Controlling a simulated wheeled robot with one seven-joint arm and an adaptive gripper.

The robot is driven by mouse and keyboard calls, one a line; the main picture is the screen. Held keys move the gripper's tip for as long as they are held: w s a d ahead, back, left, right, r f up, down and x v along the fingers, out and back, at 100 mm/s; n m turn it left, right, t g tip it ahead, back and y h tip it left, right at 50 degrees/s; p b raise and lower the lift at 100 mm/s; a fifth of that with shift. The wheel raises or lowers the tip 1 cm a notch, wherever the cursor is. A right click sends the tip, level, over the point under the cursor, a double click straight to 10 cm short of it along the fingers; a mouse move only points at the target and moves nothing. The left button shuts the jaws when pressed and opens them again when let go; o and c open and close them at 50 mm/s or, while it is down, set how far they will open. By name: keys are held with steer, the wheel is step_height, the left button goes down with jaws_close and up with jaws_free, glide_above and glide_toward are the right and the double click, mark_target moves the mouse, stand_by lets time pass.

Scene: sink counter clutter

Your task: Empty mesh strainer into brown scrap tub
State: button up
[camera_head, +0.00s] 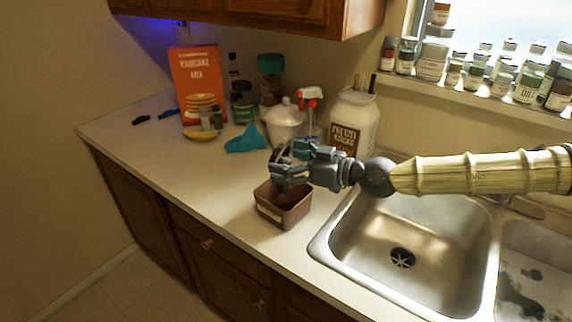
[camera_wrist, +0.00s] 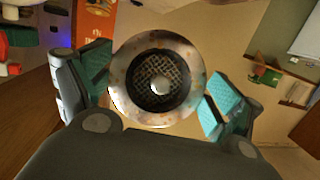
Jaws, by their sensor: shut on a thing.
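My gripper (camera_head: 284,167) is shut on the mesh strainer, just above the brown scrap tub. In the wrist view, the strainer (camera_wrist: 128,92) sits between the teal finger pads. It has a wide, round metal rim with brownish specks, a dark mesh middle and a pale central knob. I see no clear heap of scraps on its mesh. In the head view the fingers mostly hide the strainer, and I cannot tell its exact tilt. The brown scrap tub (camera_head: 284,214) is square, open-topped and has a pale label. It stands on the counter, left of the sink; its inside is dark.
The steel sink (camera_head: 400,225) lies to the right under my arm. The counter's front left is clear.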

steer(key=shift+f+t+y+b, duration=0.15)
steer(key=shift+t+y+b, duration=0.5)
steer(key=shift+b, duration=3.3)
steer(key=shift+f+t+y+b, duration=0.2)
steer(key=shift+y+b, duration=0.85)
steer(key=shift+b, duration=2.85)
steer(key=shift+r, duration=0.3)
